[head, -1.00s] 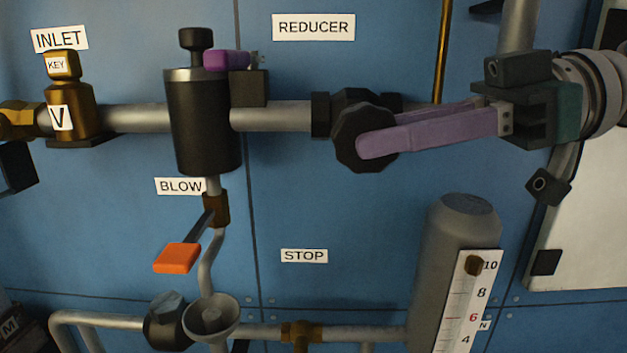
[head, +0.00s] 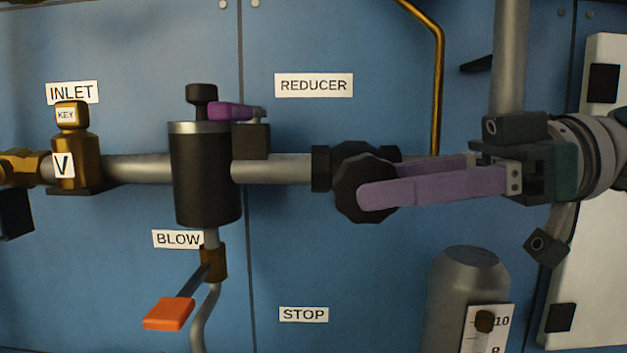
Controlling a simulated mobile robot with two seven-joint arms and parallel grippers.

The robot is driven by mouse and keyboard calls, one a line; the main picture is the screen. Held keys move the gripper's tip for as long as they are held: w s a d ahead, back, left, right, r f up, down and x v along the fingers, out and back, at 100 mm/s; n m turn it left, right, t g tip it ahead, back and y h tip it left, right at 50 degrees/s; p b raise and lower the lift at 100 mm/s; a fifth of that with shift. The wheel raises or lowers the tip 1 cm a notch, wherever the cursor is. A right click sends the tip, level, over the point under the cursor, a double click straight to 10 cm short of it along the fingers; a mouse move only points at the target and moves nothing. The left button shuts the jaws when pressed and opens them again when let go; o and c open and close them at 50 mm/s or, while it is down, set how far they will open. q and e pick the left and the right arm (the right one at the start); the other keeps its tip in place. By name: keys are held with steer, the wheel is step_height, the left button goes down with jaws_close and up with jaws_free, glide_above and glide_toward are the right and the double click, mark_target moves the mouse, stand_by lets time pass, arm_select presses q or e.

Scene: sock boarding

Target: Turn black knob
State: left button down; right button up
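The black knob (head: 350,203) is a dark, many-sided handwheel on the grey horizontal pipe, right of the middle. My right gripper (head: 388,180) comes in from the right with two purple fingers. The near finger lies across the front of the knob and covers part of its face. The far finger runs behind it, its tip hidden by the knob. The knob is between the fingers, but I cannot tell whether both press on it. My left gripper is not in view.
A black cylinder (head: 205,180) with a purple lever (head: 230,112) stands left of the knob. Below it is an orange handle (head: 168,313). A brass inlet valve (head: 75,160) is at far left. A grey cylinder (head: 465,275) with a scale stands below my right gripper.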

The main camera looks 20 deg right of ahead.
steer(key=b+v, duration=0.1)
steer(key=v, duration=0.9)
stand_by(0.4)
